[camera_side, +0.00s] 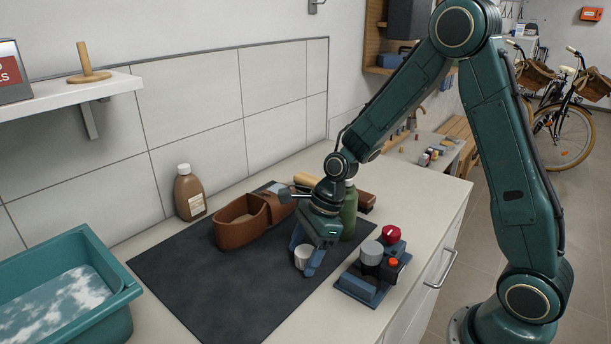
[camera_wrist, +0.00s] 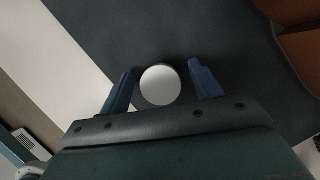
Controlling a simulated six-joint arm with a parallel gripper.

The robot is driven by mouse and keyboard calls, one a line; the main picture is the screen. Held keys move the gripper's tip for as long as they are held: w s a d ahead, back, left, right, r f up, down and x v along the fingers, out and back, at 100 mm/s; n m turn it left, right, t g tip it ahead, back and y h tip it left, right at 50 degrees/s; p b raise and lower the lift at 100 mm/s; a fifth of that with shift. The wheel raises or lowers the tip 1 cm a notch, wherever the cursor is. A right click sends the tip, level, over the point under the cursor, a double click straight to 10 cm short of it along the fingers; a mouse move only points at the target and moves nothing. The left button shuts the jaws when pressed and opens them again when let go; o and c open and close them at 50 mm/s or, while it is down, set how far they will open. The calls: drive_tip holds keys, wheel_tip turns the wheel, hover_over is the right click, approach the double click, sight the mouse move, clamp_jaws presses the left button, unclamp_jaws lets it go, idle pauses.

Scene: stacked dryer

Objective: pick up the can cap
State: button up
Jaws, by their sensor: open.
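The can cap (camera_side: 303,257) is a small whitish cylinder on the dark mat (camera_side: 220,270). In the wrist view it is a pale round disc (camera_wrist: 160,85). My gripper (camera_side: 304,260) is low over the mat and points down. Its two blue fingers stand open on either side of the cap, and the wrist view shows a gap between each finger and the cap (camera_wrist: 161,84).
A green bottle (camera_side: 349,212) stands close behind my gripper. A brown bottle (camera_side: 190,193) and a teal basin (camera_side: 70,290) are left. The front mat is clear.

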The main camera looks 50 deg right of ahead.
sight(308, 248)
idle(0.4)
drive_tip(key=c, duration=1.1)
drive_tip(key=shift+r, duration=0.1)
wheel_tip(308, 248, up, 20)
drive_tip(key=shift+f, duration=0.1)
idle(0.7)
drive_tip(key=d, duration=0.4)
drive_tip(key=s+d, duration=0.1)
drive_tip(key=d, duration=0.8)
drive_tip(key=shift+s+d+r, duration=0.1)
drive_tip(key=shift+s+r, duration=0.05)
drive_tip(key=shift+r, duration=0.25)
